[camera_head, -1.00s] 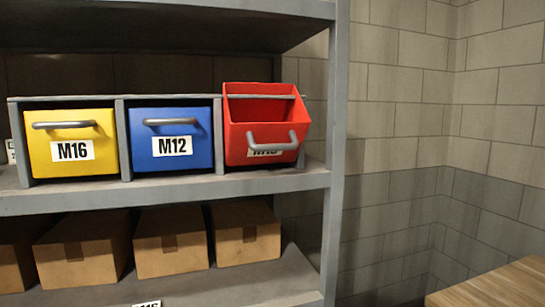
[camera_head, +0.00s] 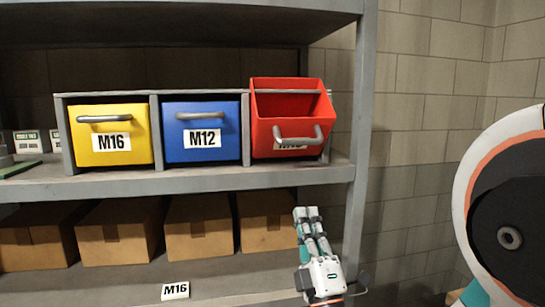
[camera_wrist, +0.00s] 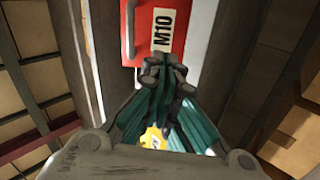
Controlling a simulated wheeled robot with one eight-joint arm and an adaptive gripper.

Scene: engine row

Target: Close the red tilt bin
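The red tilt bin (camera_head: 290,110) is tipped forward and open in the right slot of the bin rack. Its grey handle (camera_head: 298,136) runs across the front and partly covers the label. In the wrist view the red front (camera_wrist: 141,55) shows with an M10 label (camera_wrist: 161,30) and the handle (camera_wrist: 128,30). My gripper (camera_head: 306,212) is below the red bin and the upper shelf's front edge in the head view, apart from the bin. Its fingers also show in the wrist view (camera_wrist: 164,68), together and with nothing seen between them.
The yellow M16 bin (camera_head: 110,122) and blue M12 bin (camera_head: 202,118) sit upright and closed left of the red bin. The shelf post (camera_head: 362,150) stands right of it. Cardboard boxes (camera_head: 198,228) fill the lower shelf. A block wall (camera_head: 425,90) is at right.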

